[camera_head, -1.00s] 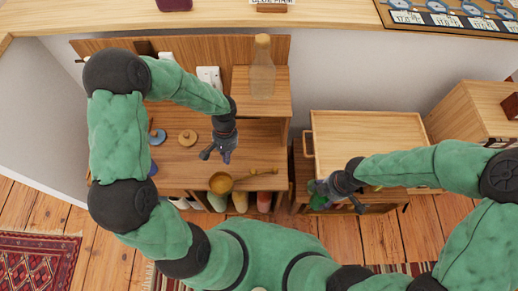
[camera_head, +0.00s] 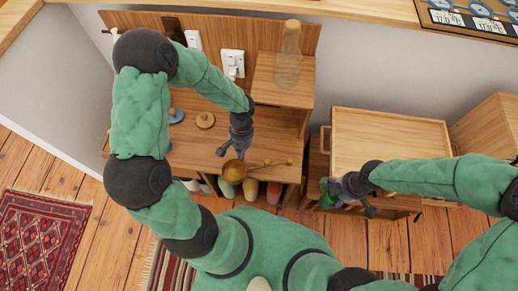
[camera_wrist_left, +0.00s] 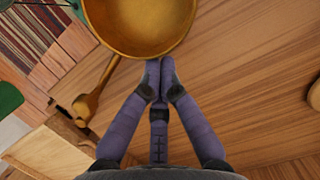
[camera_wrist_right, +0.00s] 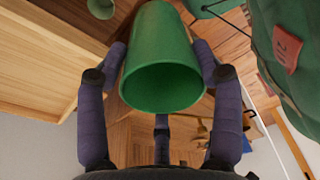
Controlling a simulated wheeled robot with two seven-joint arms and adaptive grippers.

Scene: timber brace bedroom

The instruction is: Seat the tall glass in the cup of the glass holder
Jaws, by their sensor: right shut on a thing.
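A green, tapered tall glass (camera_wrist_right: 162,60) sits between the fingers of my right gripper (camera_wrist_right: 160,65), its open mouth facing the wrist camera. In the head view my right gripper (camera_head: 352,190) is at the front of the right cabinet, with a bit of the green glass (camera_head: 323,186) showing at its left. My left gripper (camera_head: 232,150) is over the desk just behind a wooden bowl (camera_head: 234,171). In the left wrist view its fingertips (camera_wrist_left: 160,68) meet, empty, close to the bowl's rim (camera_wrist_left: 140,50). I cannot make out the glass holder for certain.
A clear bottle (camera_head: 289,55) stands on the raised shelf. A wooden spoon (camera_head: 268,163) lies beside the bowl. A round wooden piece (camera_head: 205,120) lies on the desk. A light wooden cabinet top (camera_head: 385,135) at right is mostly bare. Several coloured items stand below the desk.

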